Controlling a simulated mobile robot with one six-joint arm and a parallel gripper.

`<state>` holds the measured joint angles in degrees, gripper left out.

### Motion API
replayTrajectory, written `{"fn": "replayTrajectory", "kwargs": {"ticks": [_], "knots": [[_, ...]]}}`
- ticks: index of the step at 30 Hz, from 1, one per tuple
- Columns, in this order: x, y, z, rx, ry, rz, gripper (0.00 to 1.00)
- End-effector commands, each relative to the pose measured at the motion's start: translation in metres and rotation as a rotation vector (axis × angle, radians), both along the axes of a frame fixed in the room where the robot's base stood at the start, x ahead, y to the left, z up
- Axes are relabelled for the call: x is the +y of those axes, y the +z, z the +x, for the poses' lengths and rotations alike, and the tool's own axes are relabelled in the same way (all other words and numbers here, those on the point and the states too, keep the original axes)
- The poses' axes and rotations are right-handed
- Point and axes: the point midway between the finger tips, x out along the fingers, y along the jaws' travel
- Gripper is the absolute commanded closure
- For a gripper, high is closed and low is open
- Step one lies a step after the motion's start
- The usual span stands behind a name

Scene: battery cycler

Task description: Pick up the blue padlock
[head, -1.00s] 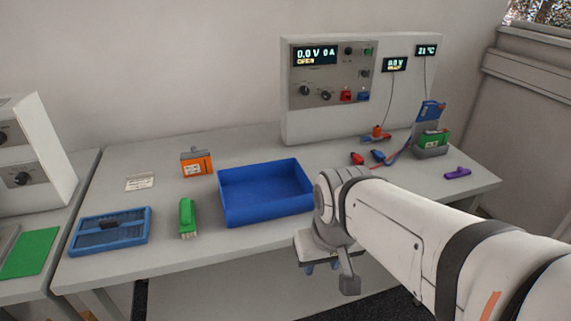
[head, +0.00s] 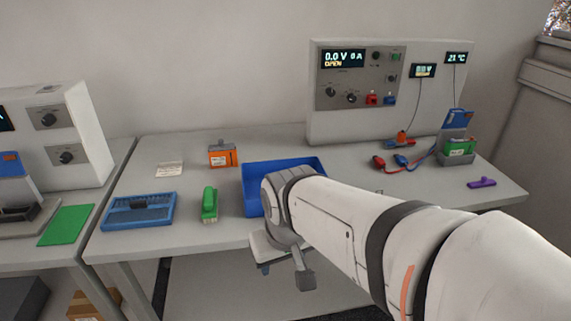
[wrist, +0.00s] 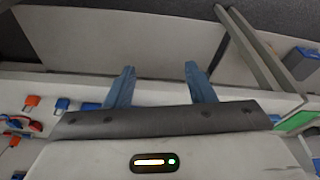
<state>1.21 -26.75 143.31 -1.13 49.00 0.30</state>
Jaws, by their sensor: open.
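The blue padlock (wrist: 62,104) shows small at the left of the wrist view, on the light bench top, beside a red padlock (wrist: 32,101). In the head view my arm covers that part of the bench; only a small loop shows above the arm, and I cannot tell which lock it belongs to. My gripper (wrist: 159,70) is open, its two blue fingers apart with nothing between them. In the head view my gripper (head: 263,268) hangs in front of the bench edge, left of the padlocks and away from them.
The blue bin (head: 257,190) is partly behind my arm. A green object (head: 209,205), a blue tray (head: 139,212) and an orange box (head: 222,155) stand left of it. Red and blue clips (head: 403,161) with leads lie near the cycler (head: 328,128). Bare bench lies around the card (head: 170,169).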

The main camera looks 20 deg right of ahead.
Motion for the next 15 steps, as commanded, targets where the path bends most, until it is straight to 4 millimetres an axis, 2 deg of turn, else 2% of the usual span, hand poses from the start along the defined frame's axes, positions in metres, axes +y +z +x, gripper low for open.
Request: {"fn": "replayTrajectory", "kwargs": {"ticks": [5,9,13,15], "knots": [[-0.057,-0.032,0.046,-0.159,-0.1,-0.083,0.44],[-0.121,-0.057,0.09,-0.36,-0.186,-0.172,0.44],[-0.18,-0.075,0.117,-0.544,-0.242,-0.24,0.44],[-0.2,-0.085,0.129,-0.644,-0.228,-0.232,0.44]]}}
